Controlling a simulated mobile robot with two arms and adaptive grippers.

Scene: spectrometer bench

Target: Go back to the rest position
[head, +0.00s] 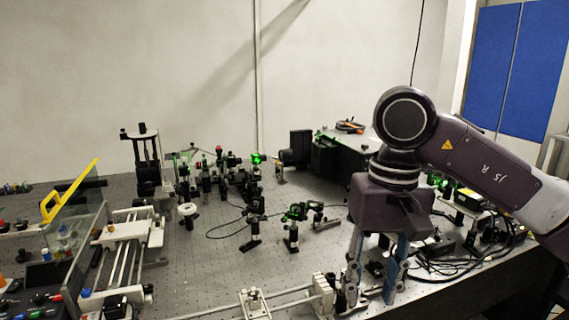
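My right gripper (369,295) hangs fingers down over the front right part of the optical bench (215,270). Its two fingers are apart, with nothing seen held between them. The left fingertip is close to a white block on a rail (324,290); I cannot tell whether they touch. My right arm comes in from the right edge and hides part of the bench behind it. My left gripper is not in view.
Several small optic mounts (291,238) stand mid-bench. A dark box (340,160) stands behind. Loose black cables (455,268) lie right of the gripper. A clear case with a yellow handle (68,192) and a rail stage (130,232) stand at left.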

